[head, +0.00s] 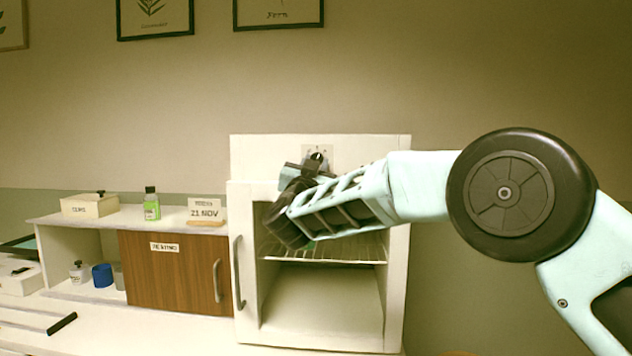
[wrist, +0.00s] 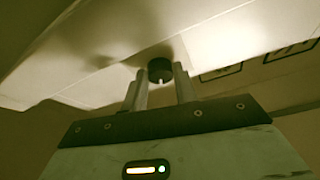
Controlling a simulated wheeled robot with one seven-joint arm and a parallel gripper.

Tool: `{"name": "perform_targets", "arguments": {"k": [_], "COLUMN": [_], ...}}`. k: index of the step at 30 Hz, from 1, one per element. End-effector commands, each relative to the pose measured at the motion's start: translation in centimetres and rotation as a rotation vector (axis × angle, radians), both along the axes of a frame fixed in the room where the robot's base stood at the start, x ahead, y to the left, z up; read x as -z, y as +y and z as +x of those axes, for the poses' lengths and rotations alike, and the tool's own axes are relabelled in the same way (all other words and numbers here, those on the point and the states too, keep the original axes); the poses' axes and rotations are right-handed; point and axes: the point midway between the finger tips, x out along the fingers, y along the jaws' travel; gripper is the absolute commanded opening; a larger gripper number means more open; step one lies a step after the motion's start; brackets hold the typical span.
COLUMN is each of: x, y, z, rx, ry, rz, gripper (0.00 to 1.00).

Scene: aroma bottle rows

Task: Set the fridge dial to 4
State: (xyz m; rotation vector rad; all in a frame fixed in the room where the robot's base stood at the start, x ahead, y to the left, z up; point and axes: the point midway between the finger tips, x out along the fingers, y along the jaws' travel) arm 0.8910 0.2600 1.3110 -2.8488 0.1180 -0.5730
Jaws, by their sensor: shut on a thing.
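The fridge (head: 242,160) is a white box with an open front and a wire shelf inside. Its dial (head: 317,156) is a small dark knob on a pale plate on the upper front panel, partly hidden by my gripper (head: 303,172). In the wrist view the dial (wrist: 160,70) is a round black knob with a white mark at its lower edge. The fingers of my gripper (wrist: 160,82) are on both sides of it, shut on it. The numbers around the dial are too small or hidden to read.
Left of the fridge stands a white cabinet with a brown wooden door (head: 172,275). On it are a lidded box (head: 90,206), a green bottle (head: 152,204) and a date sign (head: 206,212). The wall to the right of the fridge is bare.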

Motion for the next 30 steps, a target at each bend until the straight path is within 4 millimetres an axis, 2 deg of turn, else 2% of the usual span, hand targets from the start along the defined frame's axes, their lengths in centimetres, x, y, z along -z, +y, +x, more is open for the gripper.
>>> {"name": "perform_targets", "arguments": {"k": [6,15,30], "x": [0.21,-0.06,-0.15], "y": [0.27,0.36,0.34], "z": [0.00,0.02,0.04], "rx": [-0.001,0.000,0.001], "ry": [-0.004,-0.010,-0.012], "rz": [0.168,0.314,0.362], "gripper": [0.06,0.06,0.06]}}
